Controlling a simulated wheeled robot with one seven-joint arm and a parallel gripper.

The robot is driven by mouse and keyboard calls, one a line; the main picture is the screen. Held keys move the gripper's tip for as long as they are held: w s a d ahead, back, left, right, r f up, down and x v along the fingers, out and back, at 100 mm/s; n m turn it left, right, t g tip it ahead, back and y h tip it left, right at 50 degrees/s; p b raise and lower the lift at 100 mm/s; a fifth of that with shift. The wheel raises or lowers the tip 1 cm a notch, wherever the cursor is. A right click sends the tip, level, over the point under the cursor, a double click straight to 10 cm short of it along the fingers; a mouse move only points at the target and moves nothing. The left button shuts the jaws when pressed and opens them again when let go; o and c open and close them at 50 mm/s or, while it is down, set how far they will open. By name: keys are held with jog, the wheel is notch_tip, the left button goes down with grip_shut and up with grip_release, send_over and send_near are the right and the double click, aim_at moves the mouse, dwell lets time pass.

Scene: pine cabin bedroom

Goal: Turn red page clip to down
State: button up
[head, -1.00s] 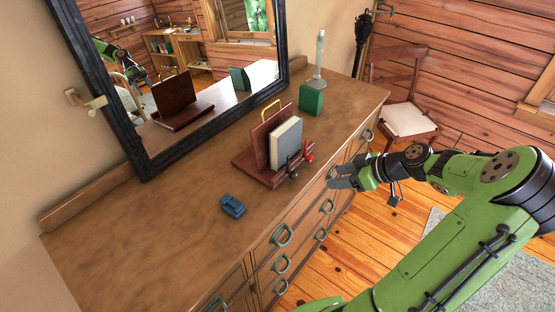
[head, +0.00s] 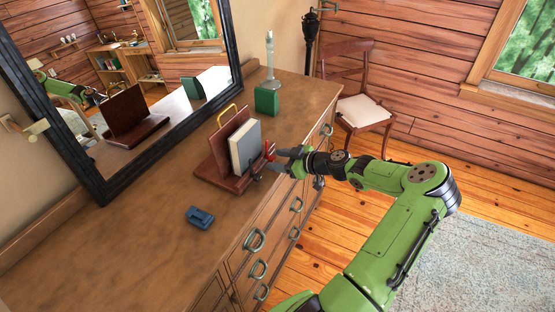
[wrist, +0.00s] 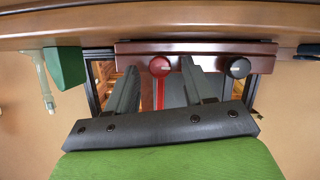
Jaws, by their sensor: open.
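The red page clip (head: 270,151) is at the front right of the wooden book stand (head: 212,175) on the dresser. In the wrist view, which is upside down, the red clip (wrist: 160,67) has a round knob on the stand's edge and a lever running down the picture, so the lever points up. My gripper (head: 281,158) is open just right of the clip in the head view. In the wrist view, my gripper's fingers (wrist: 158,76) lie either side of the red lever. Contact cannot be told.
A black clip (wrist: 239,68) sits beside the red one, close to one finger. A grey book (head: 245,146) rests on the stand. A green block (head: 266,101) and a blue object (head: 201,217) stand on the dresser (head: 130,245). A mirror is behind.

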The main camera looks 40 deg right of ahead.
jog(key=shift+w+a+f, duration=0.1)
jog(key=shift+w+f, duration=0.05)
jog(key=shift+w, duration=0.25)
grip_shut()
